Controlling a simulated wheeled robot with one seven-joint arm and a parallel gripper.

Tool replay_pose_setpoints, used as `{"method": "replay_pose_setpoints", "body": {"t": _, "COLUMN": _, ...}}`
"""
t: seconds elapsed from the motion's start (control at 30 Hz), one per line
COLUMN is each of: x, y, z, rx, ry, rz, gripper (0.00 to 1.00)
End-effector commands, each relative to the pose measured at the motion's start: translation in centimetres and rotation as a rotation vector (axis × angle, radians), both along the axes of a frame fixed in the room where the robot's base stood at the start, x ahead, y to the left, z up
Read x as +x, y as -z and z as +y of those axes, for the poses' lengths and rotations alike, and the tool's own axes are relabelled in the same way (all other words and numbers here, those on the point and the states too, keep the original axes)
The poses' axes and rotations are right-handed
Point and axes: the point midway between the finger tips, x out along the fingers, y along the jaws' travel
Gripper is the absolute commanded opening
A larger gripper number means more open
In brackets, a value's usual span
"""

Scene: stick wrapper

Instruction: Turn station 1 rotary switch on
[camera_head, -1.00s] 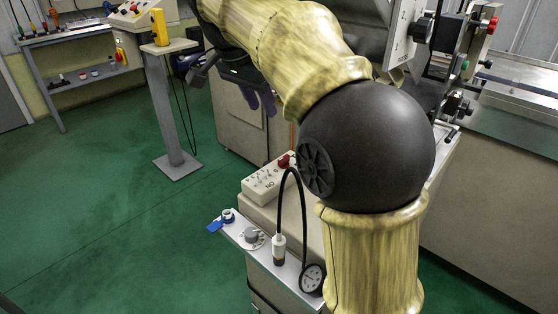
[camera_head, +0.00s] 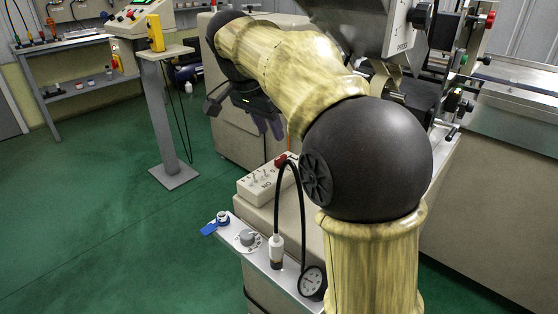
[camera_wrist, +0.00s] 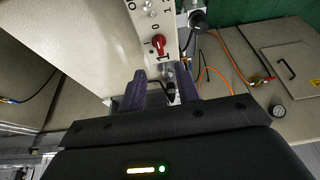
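A red rotary switch (camera_wrist: 158,43) sits on a pale panel in the wrist view, with a 0 and a 1 marked beside it. The head view shows a red knob (camera_head: 282,160) at the upper corner of a pale switch box (camera_head: 262,187), which looks like the same switch. My gripper (camera_wrist: 163,88) is open and empty, its two dark purple fingers apart just below the panel edge in the wrist view. The switch lies ahead of the fingertips, not between them. In the head view my gripper (camera_head: 268,125) hangs above and left of the box; contact is not visible.
A shelf (camera_head: 262,262) beside the box holds a grey dial (camera_head: 247,238), a blue-tagged fitting (camera_head: 222,217) and a pressure gauge (camera_head: 313,282). A black hose arches by the red knob. A pedestal (camera_head: 168,120) stands left. Green floor is clear at left.

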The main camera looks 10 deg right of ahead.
Motion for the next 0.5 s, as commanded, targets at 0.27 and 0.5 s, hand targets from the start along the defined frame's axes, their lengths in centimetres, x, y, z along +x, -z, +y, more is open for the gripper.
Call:
{"method": "replay_pose_setpoints", "body": {"t": 0.27, "x": 1.0, "y": 5.1, "z": -1.7, "rx": 0.000, "ry": 0.004, "rz": 0.002, "gripper": 0.33}}
{"method": "replay_pose_setpoints", "body": {"t": 0.5, "x": 1.8, "y": 8.0, "z": -2.5, "rx": 0.000, "ry": -0.004, "rz": 0.002, "gripper": 0.33}}
